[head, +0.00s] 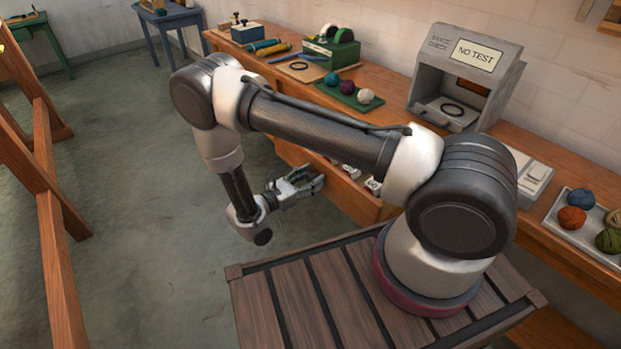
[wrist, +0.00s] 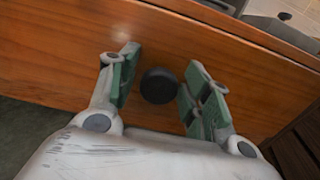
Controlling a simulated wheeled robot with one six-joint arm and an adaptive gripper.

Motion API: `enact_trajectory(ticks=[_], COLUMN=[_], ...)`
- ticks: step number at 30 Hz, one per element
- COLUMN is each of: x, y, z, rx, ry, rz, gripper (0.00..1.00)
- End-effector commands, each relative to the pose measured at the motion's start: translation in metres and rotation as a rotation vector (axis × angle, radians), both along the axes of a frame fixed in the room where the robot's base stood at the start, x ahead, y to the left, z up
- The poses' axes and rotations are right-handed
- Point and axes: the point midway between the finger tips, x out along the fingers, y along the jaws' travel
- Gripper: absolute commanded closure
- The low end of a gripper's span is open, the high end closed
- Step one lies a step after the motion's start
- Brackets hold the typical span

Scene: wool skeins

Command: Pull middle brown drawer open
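A brown wooden drawer front (wrist: 60,60) with a round black knob (wrist: 158,85) fills most of the wrist view. My gripper (wrist: 160,88) has its two green-padded fingers parted, one on each side of the knob. Narrow gaps seem to show between pads and knob; firm contact cannot be made out. In the head view my gripper (head: 312,182) is at the front of the bench, by a drawer (head: 352,203) that appears to stand partly out, with white labelled items (head: 373,185) inside. My arm hides part of this drawer, and its knob is not visible there.
The long wooden bench (head: 395,85) carries a grey shade-check box (head: 465,75), a green tray of wool balls (head: 350,95) and a tray of skeins (head: 570,232). Wooden frame posts (head: 50,230) stand at left. The floor (head: 140,190) between is clear.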

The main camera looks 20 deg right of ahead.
Motion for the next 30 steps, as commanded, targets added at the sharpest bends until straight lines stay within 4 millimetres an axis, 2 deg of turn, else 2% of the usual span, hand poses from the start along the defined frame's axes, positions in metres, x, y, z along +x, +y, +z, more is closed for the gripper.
enact_trajectory(ticks=[11, 14, 24, 30], x=[-0.001, -0.005, -0.031, -0.039], y=[0.005, 0.018, 0.087, 0.109], z=[0.0, 0.0, 0.0, 0.0], rx=[0.0, 0.001, 0.001, 0.0], ry=[-0.001, -0.002, -0.002, -0.001], rz=[0.003, 0.005, 0.005, 0.001], gripper=[0.47, 0.47, 0.47, 0.47])
